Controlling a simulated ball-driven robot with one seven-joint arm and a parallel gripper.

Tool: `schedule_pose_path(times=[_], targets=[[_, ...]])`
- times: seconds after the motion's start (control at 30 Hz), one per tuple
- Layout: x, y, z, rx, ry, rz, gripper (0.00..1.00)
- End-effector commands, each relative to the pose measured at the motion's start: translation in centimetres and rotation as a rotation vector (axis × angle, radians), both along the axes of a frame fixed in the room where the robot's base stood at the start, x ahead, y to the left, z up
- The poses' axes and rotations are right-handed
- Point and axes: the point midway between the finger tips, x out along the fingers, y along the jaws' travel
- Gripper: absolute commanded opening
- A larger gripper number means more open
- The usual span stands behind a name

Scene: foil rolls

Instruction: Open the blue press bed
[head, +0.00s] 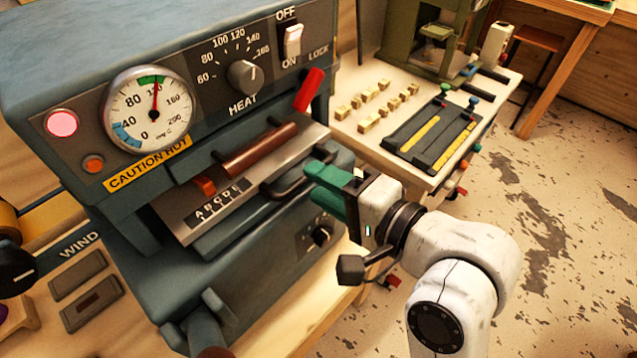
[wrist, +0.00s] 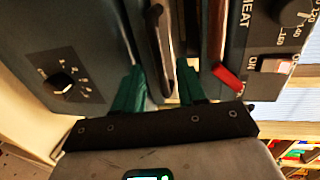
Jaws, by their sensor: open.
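The blue press (head: 230,275) fills the left and middle of the head view. Its bed (head: 180,215) is a metal plate marked A to E under the heated head, with a brown bar above it. A dark curved handle (head: 283,188) stands out at the front right of the bed. My gripper (head: 318,184) has green fingers and is beside the handle's right end. In the wrist view my gripper (wrist: 160,82) is open, with the dark handle (wrist: 161,50) lying between and beyond the fingertips. I cannot tell whether either finger touches it.
A red lock lever (head: 309,90) sticks up at the press's right, close above my gripper. A "CAUTION HOT" label (head: 148,165) and a gauge (head: 150,108) are on the front. A side table (head: 352,107) holds small blocks and a black tray. Floor at right is clear.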

Motion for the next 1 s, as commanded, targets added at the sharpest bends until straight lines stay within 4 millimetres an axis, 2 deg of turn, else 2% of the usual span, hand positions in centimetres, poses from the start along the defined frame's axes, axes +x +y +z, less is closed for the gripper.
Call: schedule_pose_path(times=[0.2, 0.47, 0.9, 1.0], targets=[[0.82, 1.11, -0.28, 0.0, -0.001, 0.001, 0.4], [0.87, 1.16, -0.31, -0.001, -0.001, 0.0, 0.4], [0.85, 1.13, -0.33, 0.0, 0.0, 0.0, 0.0], [0.85, 1.11, -0.34, 0.0, 0.0, 0.0, 0.0]])
